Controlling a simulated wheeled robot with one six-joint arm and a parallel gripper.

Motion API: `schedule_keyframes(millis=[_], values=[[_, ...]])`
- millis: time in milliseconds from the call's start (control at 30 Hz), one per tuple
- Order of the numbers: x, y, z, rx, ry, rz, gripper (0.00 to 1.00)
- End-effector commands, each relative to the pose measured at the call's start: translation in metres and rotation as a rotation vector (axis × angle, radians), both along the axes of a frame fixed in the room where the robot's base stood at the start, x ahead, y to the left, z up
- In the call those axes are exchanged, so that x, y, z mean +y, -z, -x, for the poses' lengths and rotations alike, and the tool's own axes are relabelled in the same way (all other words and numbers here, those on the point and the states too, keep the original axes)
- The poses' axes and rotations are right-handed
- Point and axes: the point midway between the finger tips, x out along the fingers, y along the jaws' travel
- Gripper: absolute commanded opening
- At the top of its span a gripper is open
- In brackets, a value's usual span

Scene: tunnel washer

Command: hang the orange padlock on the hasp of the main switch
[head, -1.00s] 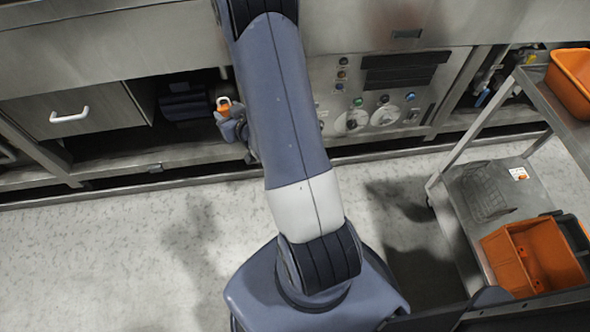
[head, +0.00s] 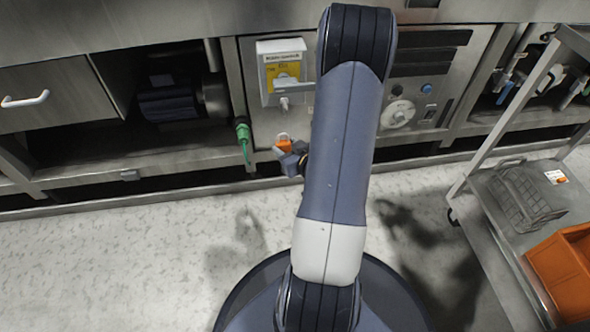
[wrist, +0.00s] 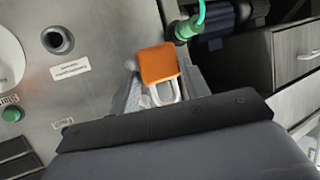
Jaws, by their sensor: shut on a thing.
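The padlock is apart from the hasp.
A green connector (head: 243,134) with a hanging cable is left of the padlock. Knobs and a white dial (head: 398,114) are right of my arm. A metal cart (head: 500,215) with a wire basket and an orange bin (head: 565,270) stands at the right. The floor at left is clear.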

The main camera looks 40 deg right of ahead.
Motion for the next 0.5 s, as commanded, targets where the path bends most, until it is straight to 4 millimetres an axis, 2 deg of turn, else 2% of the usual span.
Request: schedule_keyframes(millis=[33, 133, 300, 500], values=[[-0.005, 0.017, 0.005, 0.0, 0.006, 0.0, 0.2], [-0.01, 0.026, 0.011, 0.001, 0.01, -0.001, 0.2], [-0.014, 0.031, 0.015, 0.002, 0.012, -0.001, 0.2], [-0.017, 0.03, 0.01, 0.003, 0.011, -0.001, 0.2]])
